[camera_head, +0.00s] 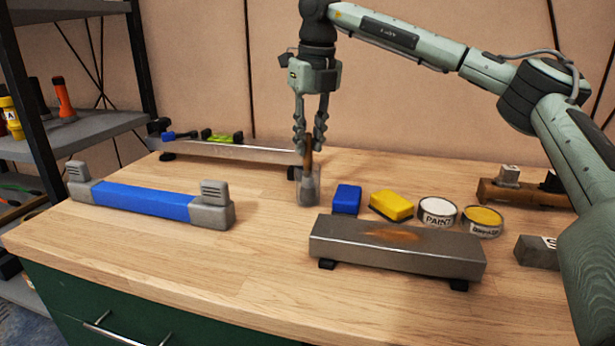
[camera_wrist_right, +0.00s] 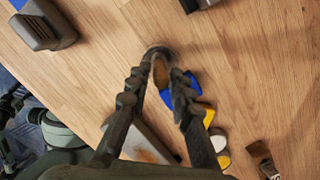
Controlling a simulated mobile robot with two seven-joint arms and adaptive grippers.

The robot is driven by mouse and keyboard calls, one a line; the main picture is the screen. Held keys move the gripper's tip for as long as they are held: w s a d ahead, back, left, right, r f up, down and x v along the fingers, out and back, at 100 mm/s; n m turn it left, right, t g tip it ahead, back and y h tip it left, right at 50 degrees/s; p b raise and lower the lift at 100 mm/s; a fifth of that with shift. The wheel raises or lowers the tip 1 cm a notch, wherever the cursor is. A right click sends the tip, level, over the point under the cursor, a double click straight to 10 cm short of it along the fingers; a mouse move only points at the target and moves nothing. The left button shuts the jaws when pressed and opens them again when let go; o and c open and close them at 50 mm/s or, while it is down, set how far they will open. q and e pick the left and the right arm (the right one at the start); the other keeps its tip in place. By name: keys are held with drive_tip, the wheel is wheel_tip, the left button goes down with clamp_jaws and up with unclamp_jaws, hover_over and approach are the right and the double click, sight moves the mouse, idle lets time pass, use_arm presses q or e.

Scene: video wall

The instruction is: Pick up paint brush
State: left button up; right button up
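The paint brush (camera_head: 308,146) stands upright with its brown handle up in a grey cup (camera_head: 309,190) on the wooden workbench. The cup hides its lower end. My right gripper (camera_head: 310,143) points straight down from above, its fingers on either side of the handle. The fingers look parted, with the handle between them; firm contact does not show. In the right wrist view the handle's end (camera_wrist_right: 160,71) shows between the fingertips. My left gripper is not in the head view; dark parts at the left edge of the wrist view may belong to it, but are unclear.
A blue block (camera_head: 347,199), a yellow sponge (camera_head: 391,206) and two paint cans (camera_head: 437,211) stand right of the cup. A metal rail (camera_head: 398,246) lies in front of them. A blue-and-grey bar (camera_head: 145,202) lies left. The bench's front left is clear.

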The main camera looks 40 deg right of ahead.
drive_tip(key=shift+w+f, duration=0.15)
drive_tip(key=shift+f, duration=0.6)
drive_tip(key=shift+w+f, duration=0.1)
drive_tip(key=shift+f, duration=0.6)
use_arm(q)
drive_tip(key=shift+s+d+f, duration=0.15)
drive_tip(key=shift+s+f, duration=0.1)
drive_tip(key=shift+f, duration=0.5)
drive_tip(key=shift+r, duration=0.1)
use_arm(e)
drive_tip(key=shift+c, duration=0.5)
clamp_jaws()
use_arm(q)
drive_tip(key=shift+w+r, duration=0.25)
use_arm(e)
drive_tip(key=shift+r, duration=0.1)
wheel_tip(320, 180, up, 9)
drive_tip(key=shift+r, duration=0.35)
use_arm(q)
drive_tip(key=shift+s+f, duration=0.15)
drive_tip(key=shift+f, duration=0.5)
use_arm(e)
drive_tip(key=shift+r, duration=0.1)
